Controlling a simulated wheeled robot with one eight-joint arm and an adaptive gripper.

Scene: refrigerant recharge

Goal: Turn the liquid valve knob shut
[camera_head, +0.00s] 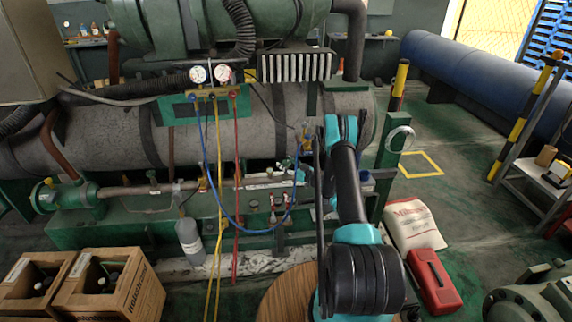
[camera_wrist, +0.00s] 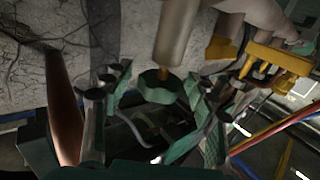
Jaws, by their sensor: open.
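A dark green lobed knob (camera_wrist: 160,87) sits on a short brass stem under a pale grey cylindrical body (camera_wrist: 174,35) in the wrist view. My gripper (camera_wrist: 158,98) is open, with one finger on each side of the knob in the picture. Gaps show between the knob and both fingers, and I see no contact. I cannot tell how deep the knob lies between the fingers. In the head view my gripper (camera_head: 303,163) is at the pipework below the large grey tank (camera_head: 270,117). My arm partly hides that spot, and the knob is not clear there.
A yellow valve fitting (camera_wrist: 278,60) and red and blue hoses (camera_wrist: 285,125) lie right of the gripper. A brown pipe (camera_wrist: 62,110) is close on the left. The gauge manifold (camera_head: 210,92) hangs left of my arm with its hoses. A red toolbox (camera_head: 434,281) stands on the floor.

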